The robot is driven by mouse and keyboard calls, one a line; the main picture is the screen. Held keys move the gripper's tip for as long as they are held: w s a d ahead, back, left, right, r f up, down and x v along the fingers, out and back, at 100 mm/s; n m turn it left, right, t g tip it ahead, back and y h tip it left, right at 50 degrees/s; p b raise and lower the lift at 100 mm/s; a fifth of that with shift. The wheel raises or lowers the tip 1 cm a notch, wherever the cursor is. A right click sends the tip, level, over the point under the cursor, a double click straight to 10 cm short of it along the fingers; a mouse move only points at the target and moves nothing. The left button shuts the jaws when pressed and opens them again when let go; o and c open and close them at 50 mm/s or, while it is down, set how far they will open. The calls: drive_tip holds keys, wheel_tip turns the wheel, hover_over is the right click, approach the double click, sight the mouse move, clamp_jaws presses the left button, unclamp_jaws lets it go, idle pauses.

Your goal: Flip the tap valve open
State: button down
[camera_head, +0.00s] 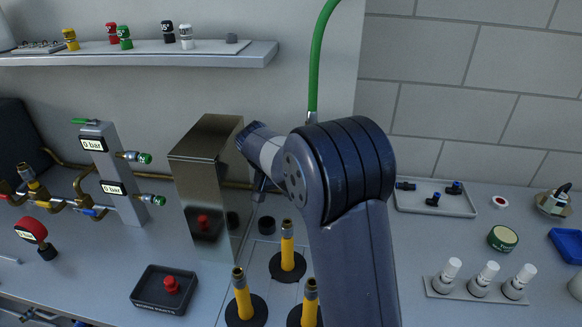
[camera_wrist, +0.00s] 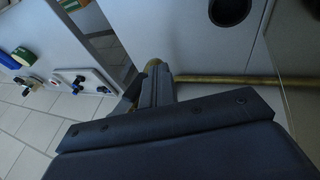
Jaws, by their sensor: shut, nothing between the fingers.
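My gripper (camera_wrist: 157,82) is shut and empty in the wrist view, its narrow fingers close to a brass pipe (camera_wrist: 225,79) on the wall. I cannot tell whether they touch it. In the head view my gripper (camera_head: 261,186) is mostly hidden behind my arm, right of the steel box. I cannot tell which valve is the tap valve. Lever handles show at the left: a green one (camera_head: 85,121) on top of the grey gauge column, a blue one (camera_head: 91,211) and a red one (camera_head: 13,199) on the brass pipework. My gripper is well away from these levers.
A steel box (camera_head: 203,165) stands left of my arm. Several yellow membrane tubes (camera_head: 287,245) stand upright in front. A tray of black fittings (camera_head: 436,205) and a rack of white-capped vials (camera_head: 480,288) are at right.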

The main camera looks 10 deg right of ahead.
drive_tip(key=shift+r, duration=0.15)
drive_tip(key=shift+r+p, duration=0.55)
drive_tip(key=shift+r, duration=0.15)
drive_tip(key=v, duration=0.7)
drive_tip(key=shift+r+b, duration=0.25)
drive_tip(key=shift+b, duration=0.1)
drive_tip(key=shift+a+f, duration=0.1)
